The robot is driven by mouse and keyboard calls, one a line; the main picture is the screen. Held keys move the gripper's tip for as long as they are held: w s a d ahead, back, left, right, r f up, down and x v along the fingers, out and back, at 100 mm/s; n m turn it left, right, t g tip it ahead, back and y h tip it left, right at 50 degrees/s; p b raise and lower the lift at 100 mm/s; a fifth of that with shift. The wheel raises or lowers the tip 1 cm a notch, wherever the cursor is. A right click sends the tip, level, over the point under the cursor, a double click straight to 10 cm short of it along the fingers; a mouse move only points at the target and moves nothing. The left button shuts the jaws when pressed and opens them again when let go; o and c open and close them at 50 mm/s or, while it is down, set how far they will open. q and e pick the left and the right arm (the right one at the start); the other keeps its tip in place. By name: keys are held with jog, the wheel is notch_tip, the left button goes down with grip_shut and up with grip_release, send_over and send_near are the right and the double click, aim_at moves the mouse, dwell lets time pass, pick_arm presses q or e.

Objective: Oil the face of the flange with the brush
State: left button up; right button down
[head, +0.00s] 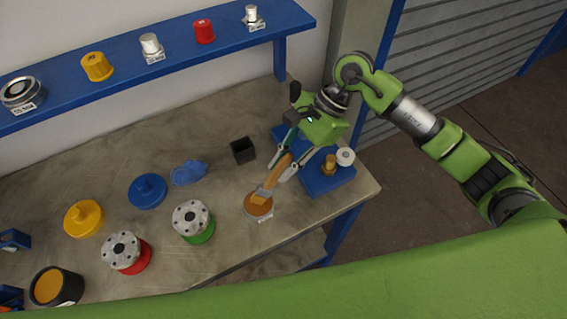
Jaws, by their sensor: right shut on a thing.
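My right gripper (286,168) is shut on the brush (279,169), by its wooden handle. The brush tilts down to the left, with its tan bristles (262,197) at a shallow dish of brown oil (257,208) near the table's front edge. I cannot tell how deep the tip sits in the oil. Two vessels with grey, bolt-holed flange faces stand left of the dish: one with a green body (192,219), one with a red body (124,252). Both faces point up. My left gripper is not in view.
A blue stand (328,183) with small parts is right of the brush. A black box (243,151), blue cloth (188,173), blue lid (147,190), yellow lid (83,217) and black pot (57,287) stand on the table. A blue shelf (125,73) runs behind.

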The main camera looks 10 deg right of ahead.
jog(key=shift+s+f+b, duration=0.15)
jog(key=shift+f+b, duration=0.1)
jog(key=shift+b, duration=0.3)
dwell(1.6)
jog(key=shift+r, duration=0.15)
notch_tip(320, 180, up, 2)
jog(key=shift+r+p, duration=0.1)
jog(key=shift+p, duration=0.3)
jog(key=shift+r+p, duration=0.65)
jog(key=shift+r, duration=1.8)
jog(key=shift+f, duration=0.1)
